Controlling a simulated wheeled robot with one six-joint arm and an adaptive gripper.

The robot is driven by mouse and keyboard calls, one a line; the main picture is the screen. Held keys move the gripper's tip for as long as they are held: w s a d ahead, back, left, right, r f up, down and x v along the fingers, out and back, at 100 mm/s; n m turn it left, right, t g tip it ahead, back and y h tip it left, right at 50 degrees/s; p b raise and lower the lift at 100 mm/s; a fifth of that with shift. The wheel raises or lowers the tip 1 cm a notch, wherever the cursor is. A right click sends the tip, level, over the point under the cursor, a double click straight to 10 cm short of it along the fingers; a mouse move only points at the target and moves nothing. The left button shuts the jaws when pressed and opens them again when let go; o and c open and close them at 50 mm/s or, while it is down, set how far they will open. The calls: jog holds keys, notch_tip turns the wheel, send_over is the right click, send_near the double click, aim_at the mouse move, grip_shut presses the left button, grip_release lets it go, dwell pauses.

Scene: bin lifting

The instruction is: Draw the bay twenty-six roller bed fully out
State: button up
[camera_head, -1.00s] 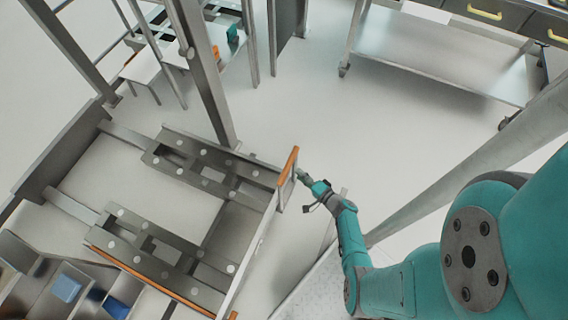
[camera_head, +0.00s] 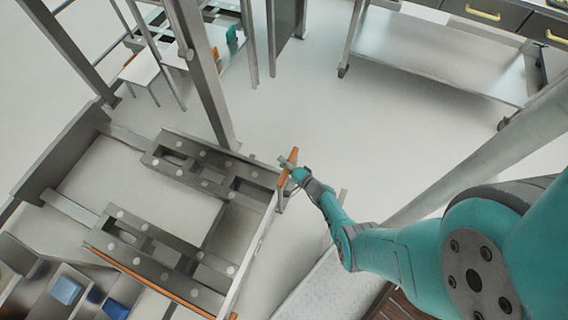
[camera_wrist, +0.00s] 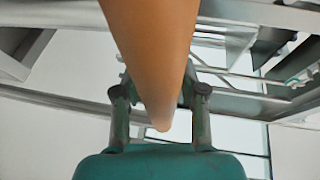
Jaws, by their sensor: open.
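The roller bed is a grey metal frame with two rails carrying pale round rollers, at the left in the head view; its nearer rail (camera_head: 160,262) and its farther rail (camera_head: 215,170) both show. An orange bar (camera_head: 288,168) stands at the right corner of its end. My gripper (camera_head: 288,163) is at this bar and hides part of it. In the wrist view the orange bar (camera_wrist: 150,45) runs between the two fingers of my open gripper (camera_wrist: 160,88). Whether a finger touches the bar I cannot tell.
A metal upright (camera_head: 205,75) rises behind the bed. Bins with blue items (camera_head: 66,289) sit at the lower left. A metal bench (camera_head: 440,60) with drawers stands at the upper right. Pale floor (camera_head: 310,120) lies clear beyond the bed's end.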

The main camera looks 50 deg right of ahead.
grip_shut()
dwell(0.4)
jog(key=shift+s, duration=0.1)
